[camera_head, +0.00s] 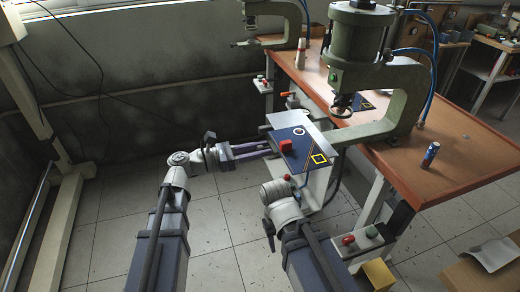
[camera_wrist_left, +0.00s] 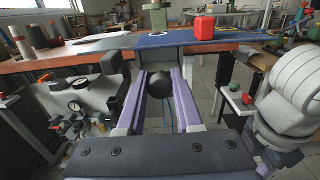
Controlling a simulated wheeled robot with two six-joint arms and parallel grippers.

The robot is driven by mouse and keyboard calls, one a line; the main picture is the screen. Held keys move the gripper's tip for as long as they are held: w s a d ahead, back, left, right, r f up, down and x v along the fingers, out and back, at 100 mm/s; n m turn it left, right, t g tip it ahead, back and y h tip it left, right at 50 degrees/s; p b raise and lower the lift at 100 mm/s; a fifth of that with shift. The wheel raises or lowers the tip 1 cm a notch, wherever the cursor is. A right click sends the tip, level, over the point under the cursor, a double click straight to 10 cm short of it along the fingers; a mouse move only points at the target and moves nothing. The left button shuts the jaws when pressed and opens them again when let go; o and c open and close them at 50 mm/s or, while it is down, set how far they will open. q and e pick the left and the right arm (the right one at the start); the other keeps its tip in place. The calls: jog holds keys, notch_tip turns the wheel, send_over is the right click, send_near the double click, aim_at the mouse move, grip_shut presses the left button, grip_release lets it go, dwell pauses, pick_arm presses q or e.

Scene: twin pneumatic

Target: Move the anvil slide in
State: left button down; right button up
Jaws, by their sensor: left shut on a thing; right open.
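A blue plate (camera_head: 298,152) with a white ring mark, a yellow square mark and a red block (camera_head: 286,146) on it stands out in front of the near press (camera_head: 372,100). I cannot tell which part is the anvil slide. My left gripper (camera_head: 264,151) reaches in at the plate's left edge, with its purple fingers shut on a round black knob. The knob (camera_wrist_left: 160,83) shows between the fingers in the left wrist view, below the plate's edge. How it joins the plate is hidden. My right wrist (camera_head: 280,200) is just below the plate; its fingers are hard to make out.
The near press stands on an orange-brown bench (camera_head: 440,165) with a blue can (camera_head: 430,155). A box with red and green buttons (camera_head: 360,238) is at the bench's front. A second press (camera_head: 270,20) stands behind.

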aim_at(271, 147)
dwell(0.6)
pick_arm(q)
jog(key=x, duration=1.3)
jog(key=c, duration=0.7)
grip_release()
jog(key=shift+o, duration=0.5)
jog(key=shift+a, duration=0.1)
jog(key=v, duration=0.7)
jog(key=shift+s+a, duration=0.15)
jog(key=shift+a, duration=0.15)
jog(key=shift+f, duration=0.1)
